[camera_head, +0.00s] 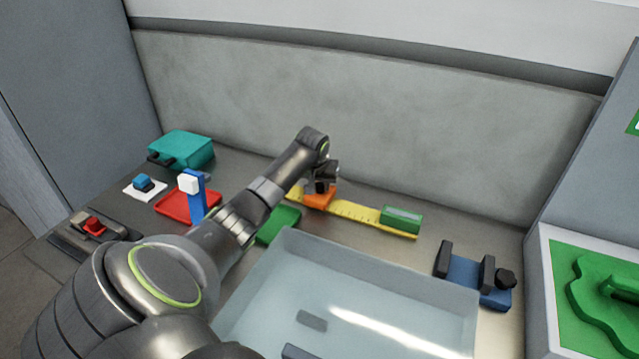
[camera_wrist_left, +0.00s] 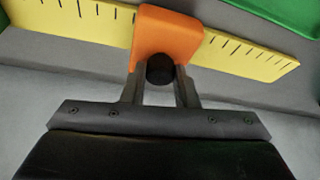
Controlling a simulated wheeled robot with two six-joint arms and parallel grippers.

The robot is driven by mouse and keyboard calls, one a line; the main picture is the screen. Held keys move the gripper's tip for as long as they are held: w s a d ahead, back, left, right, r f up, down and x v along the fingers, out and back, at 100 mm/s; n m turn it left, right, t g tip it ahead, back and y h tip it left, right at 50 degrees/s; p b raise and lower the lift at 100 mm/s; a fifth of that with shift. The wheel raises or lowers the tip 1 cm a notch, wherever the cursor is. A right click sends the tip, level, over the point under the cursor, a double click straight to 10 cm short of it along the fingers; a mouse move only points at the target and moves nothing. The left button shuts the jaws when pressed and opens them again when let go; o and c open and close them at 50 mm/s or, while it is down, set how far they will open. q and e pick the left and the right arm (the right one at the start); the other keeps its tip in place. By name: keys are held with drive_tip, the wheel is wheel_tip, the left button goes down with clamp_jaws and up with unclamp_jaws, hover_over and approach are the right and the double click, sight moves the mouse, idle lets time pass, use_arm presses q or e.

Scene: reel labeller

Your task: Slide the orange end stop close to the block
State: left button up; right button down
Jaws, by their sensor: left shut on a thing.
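The orange end stop (camera_head: 319,197) sits on the yellow ruler (camera_head: 362,213), toward its left part. In the left wrist view the orange end stop (camera_wrist_left: 167,37) straddles the yellow ruler (camera_wrist_left: 245,55), with a dark round knob (camera_wrist_left: 160,69) on its near side. My left gripper (camera_wrist_left: 160,82) is shut on the end stop at this knob, one finger on each side. The green block (camera_head: 401,219) rests at the ruler's right end in the head view, with a stretch of bare ruler between it and the end stop. My right gripper is not seen.
A clear bin (camera_head: 262,300) stands in front of the ruler. A green piece (camera_head: 279,224), a red tray (camera_head: 172,205) with a blue post (camera_head: 199,201), and a teal box (camera_head: 183,149) lie left. A blue fixture (camera_head: 466,272) stands right. A grey wall rises behind.

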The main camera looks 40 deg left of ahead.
use_arm(q)
clamp_jaws()
drive_tip(key=shift+w+d+r, duration=0.1)
drive_tip(key=shift+w+d, duration=0.05)
drive_tip(key=shift+d, duration=0.2)
drive_tip(key=w+d+p, duration=0.1)
drive_tip(key=d, duration=0.3)
drive_tip(key=w+d+p, duration=0.1)
drive_tip(key=d+p, duration=0.1)
drive_tip(key=d, duration=0.2)
drive_tip(key=w+d+p, duration=0.2)
drive_tip(key=d, duration=0.2)
drive_tip(key=shift+d, duration=0.35)
drive_tip(key=shift+w+d, duration=0.1)
drive_tip(key=shift+d, duration=0.15)
drive_tip(key=o, duration=0.9)
unclamp_jaws()
